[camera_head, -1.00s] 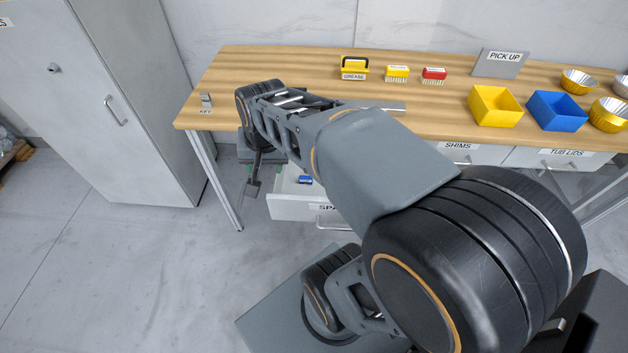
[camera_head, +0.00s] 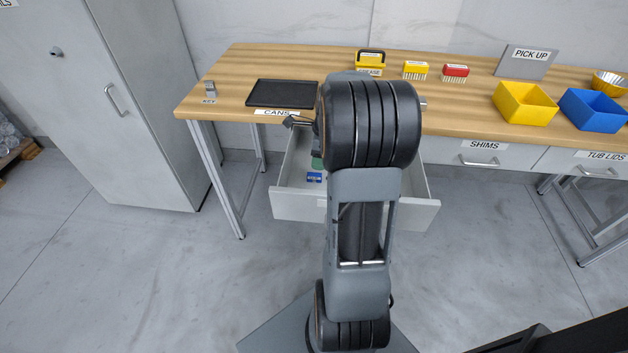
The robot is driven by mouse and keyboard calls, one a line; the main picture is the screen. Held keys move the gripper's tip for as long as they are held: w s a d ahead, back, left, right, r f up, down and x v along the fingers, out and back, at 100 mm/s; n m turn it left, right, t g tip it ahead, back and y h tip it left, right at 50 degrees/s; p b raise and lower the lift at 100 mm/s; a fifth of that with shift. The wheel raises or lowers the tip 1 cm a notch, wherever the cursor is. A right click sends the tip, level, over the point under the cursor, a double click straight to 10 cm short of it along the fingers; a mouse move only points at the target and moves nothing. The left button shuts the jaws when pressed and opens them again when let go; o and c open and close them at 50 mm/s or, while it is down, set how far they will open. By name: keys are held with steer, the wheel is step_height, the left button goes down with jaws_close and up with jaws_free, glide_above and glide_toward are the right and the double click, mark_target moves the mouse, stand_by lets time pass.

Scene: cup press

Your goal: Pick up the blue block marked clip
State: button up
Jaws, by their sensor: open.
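A small blue block (camera_head: 314,178) with a white marking, too small to read, lies inside the open drawer (camera_head: 298,205) under the table. A green piece (camera_head: 317,162) is just behind it, partly covered. My gripper (camera_head: 297,122) is mostly hidden behind my arm. Only a dark finger part shows, at the left of my wrist, near the table's front edge and above the drawer. It is open, and apart from the blue block in the picture. My arm covers the middle of the drawer.
On the wooden table (camera_head: 230,75) are a black tray (camera_head: 280,93) labelled CANS, a yellow handled grease item (camera_head: 371,59), yellow (camera_head: 415,70) and red (camera_head: 455,72) brushes, and yellow (camera_head: 525,104) and blue (camera_head: 592,111) bins. A grey cabinet (camera_head: 140,100) stands left. The floor between is clear.

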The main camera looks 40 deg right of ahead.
mark_target(315, 174)
steer(key=shift+w+a+f+b, duration=0.15)
steer(key=shift+f+b, duration=0.1)
steer(key=shift+f, duration=0.95)
steer(key=shift+w+a+f+b, duration=0.2)
steer(key=shift+f+b, duration=0.1)
steer(key=shift+f, duration=0.85)
steer(key=shift+w+a+f+b, duration=0.15)
steer(key=shift+f+b, duration=0.1)
steer(key=shift+f, duration=0.95)
jaws_close()
steer(key=shift+r, duration=0.1)
